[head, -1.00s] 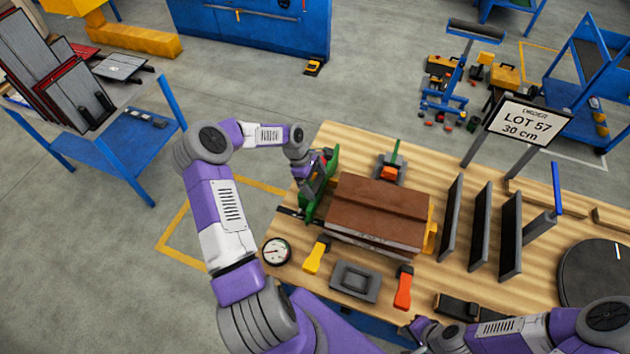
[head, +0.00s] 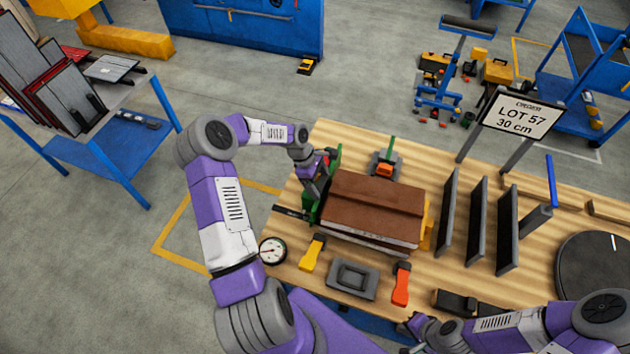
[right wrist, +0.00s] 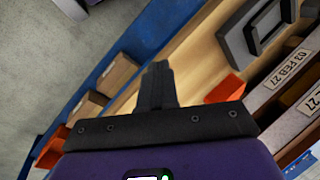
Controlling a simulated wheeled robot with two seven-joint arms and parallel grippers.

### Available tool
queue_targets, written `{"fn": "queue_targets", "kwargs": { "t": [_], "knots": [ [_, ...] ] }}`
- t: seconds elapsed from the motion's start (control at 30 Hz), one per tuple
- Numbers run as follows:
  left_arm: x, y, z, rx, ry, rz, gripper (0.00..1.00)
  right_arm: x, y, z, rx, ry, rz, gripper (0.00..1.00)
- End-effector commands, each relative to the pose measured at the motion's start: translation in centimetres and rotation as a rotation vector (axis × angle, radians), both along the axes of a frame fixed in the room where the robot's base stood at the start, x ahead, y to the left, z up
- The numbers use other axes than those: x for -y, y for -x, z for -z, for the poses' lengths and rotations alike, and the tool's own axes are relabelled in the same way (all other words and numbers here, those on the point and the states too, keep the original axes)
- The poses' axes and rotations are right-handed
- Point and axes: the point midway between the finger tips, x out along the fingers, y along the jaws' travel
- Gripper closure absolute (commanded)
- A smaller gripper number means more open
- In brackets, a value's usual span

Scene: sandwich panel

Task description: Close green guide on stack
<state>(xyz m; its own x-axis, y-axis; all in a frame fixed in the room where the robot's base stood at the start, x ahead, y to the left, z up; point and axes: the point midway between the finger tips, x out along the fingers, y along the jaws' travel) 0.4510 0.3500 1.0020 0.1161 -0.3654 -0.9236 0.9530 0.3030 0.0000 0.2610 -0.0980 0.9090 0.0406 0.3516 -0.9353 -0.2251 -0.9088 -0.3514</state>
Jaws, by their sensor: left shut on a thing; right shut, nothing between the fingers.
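The green guide (head: 337,158) stands upright at the left end of the stack (head: 372,208), close against it or touching; the exact contact is hidden. The stack is brown-topped with lighter layers below, and lies on the wooden workbench (head: 450,270). My left gripper (head: 322,172) is shut on the green guide from its left side; its fingertips are partly hidden. A yellow stop (head: 427,228) stands at the stack's right end. My right gripper (right wrist: 157,85) is shut and empty in the right wrist view, by the bench's front edge.
Dark upright dividers (head: 478,220) and a lot sign (head: 521,115) are to the right.

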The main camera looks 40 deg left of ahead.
Motion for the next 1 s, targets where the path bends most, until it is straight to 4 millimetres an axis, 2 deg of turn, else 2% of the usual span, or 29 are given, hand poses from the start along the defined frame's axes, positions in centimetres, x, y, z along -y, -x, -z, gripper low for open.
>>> {"fn": "queue_targets", "kwargs": {
  "t": [0.13, 0.17, 0.23, 0.53, 0.83, 1.0],
  "knots": [
    [-0.2, -0.1, -0.2, 0.004, -0.004, -0.001, 0.70, 0.0, 0.0, -0.1, 0.000, 0.000, 0.000, 1.00],
    [-0.2, -0.1, -0.2, 0.004, -0.004, -0.001, 0.10, 0.0, 0.0, -0.1, 0.000, 0.000, 0.000, 1.00],
    [-0.2, -0.1, -0.2, 0.003, -0.004, -0.001, 0.00, 0.0, 0.0, -0.1, 0.000, 0.000, 0.000, 1.00],
    [-0.4, 0.0, -0.6, 0.001, -0.005, -0.001, 0.00, 0.0, 0.0, 0.0, 0.000, 0.000, 0.000, 1.00],
    [-2.2, 0.5, -5.0, 0.004, -0.008, -0.003, 0.00, 0.0, 0.0, 0.5, 0.000, 0.000, 0.000, 1.00],
    [-2.8, 0.8, -6.8, 0.002, -0.005, -0.002, 0.00, 0.0, 0.0, 0.6, 0.000, 0.000, 0.000, 1.00]
  ]
}}
